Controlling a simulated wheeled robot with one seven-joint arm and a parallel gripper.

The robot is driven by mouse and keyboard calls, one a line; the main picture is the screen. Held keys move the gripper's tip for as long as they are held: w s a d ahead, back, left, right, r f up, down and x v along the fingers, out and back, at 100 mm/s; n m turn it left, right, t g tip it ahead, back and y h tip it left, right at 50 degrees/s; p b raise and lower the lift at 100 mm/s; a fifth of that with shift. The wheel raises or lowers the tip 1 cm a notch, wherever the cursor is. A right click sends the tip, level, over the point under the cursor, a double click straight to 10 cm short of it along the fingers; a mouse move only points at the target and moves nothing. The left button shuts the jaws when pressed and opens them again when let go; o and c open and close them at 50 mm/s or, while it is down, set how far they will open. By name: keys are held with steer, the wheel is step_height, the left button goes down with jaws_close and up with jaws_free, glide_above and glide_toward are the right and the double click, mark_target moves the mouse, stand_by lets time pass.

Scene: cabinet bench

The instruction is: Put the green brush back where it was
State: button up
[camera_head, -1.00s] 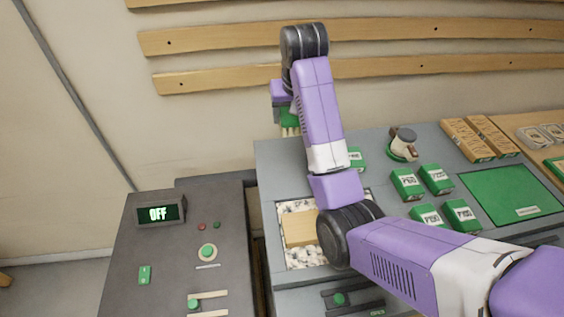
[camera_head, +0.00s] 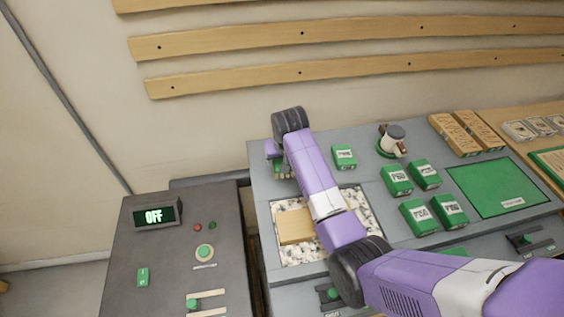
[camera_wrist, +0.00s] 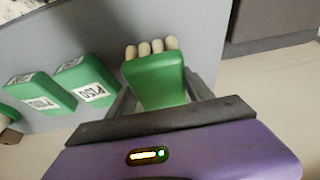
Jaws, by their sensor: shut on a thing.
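The green brush (camera_wrist: 155,82) has a green body and cream bristles. In the wrist view it sits between the two fingers of my gripper (camera_wrist: 160,92), which is shut on it. In the head view my gripper (camera_head: 273,155) is over the far left part of the grey bench top (camera_head: 262,190), and my forearm hides most of it. Only a little of the brush (camera_head: 281,171) shows there. The bristles point away from my wrist. I cannot tell whether they touch the bench top.
A sunken tray of pale chips (camera_head: 290,253) holding a wooden block (camera_head: 295,226) lies nearer. Several green boxes (camera_head: 397,180), a mug-like item (camera_head: 392,140) and a green mat (camera_head: 497,188) stand to the right. A dark console (camera_head: 160,265) reading OFF is at left.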

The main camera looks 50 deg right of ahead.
steer(key=shift+f, duration=0.7)
steer(key=shift+f, duration=0.1)
steer(key=o, duration=1.3)
steer(key=v, duration=1.2)
steer(key=shift+b, duration=0.4)
